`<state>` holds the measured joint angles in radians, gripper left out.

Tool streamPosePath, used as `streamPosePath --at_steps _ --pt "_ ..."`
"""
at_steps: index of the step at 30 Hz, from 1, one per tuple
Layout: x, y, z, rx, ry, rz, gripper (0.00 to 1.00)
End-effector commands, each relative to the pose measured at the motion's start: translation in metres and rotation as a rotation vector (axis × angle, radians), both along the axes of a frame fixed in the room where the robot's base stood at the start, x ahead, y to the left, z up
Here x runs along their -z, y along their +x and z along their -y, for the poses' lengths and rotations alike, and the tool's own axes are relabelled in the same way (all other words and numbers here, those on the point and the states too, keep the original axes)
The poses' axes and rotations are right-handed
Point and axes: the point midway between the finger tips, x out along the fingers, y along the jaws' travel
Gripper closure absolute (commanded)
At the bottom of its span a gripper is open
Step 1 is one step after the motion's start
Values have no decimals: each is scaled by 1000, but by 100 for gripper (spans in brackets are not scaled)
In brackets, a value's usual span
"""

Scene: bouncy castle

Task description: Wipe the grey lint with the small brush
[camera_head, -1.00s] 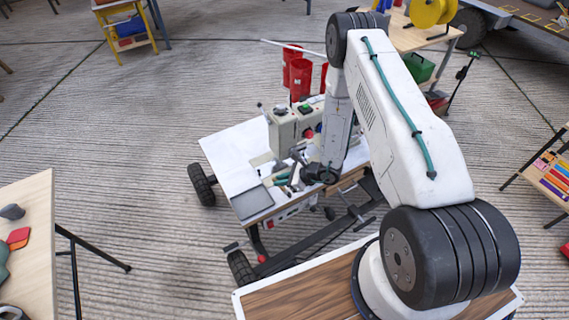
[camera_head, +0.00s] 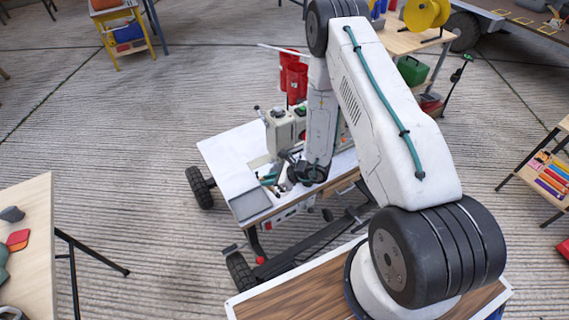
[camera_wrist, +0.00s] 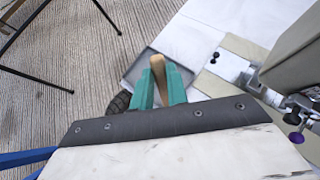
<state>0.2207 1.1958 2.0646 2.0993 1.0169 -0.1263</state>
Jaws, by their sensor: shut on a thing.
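My gripper (camera_wrist: 160,88) has teal fingers shut on the light wooden handle of the small brush (camera_wrist: 158,66). The brush's bristles are hidden in the wrist view. In the head view my gripper (camera_head: 274,178) is over the front part of a white-topped wheeled cart (camera_head: 222,150), just right of and behind a shallow grey tray (camera_head: 250,205). The tray also shows beyond the fingers in the wrist view (camera_wrist: 136,70). I cannot make out the grey lint in either view.
A wooden table (camera_head: 28,235) is at the left. The cart's white left side is clear.

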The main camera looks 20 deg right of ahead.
Motion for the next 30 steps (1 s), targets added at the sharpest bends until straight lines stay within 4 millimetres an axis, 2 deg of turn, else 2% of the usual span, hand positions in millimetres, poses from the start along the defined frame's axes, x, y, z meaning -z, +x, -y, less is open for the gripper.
streamPosePath --at_steps 9,23,26,30 --pt "-23 0 4 4 0 1 100" --pt "-27 1 3 2 -1 1 100" --pt "-38 10 2 -3 -2 5 100" --pt "-71 32 1 -14 -3 9 100"
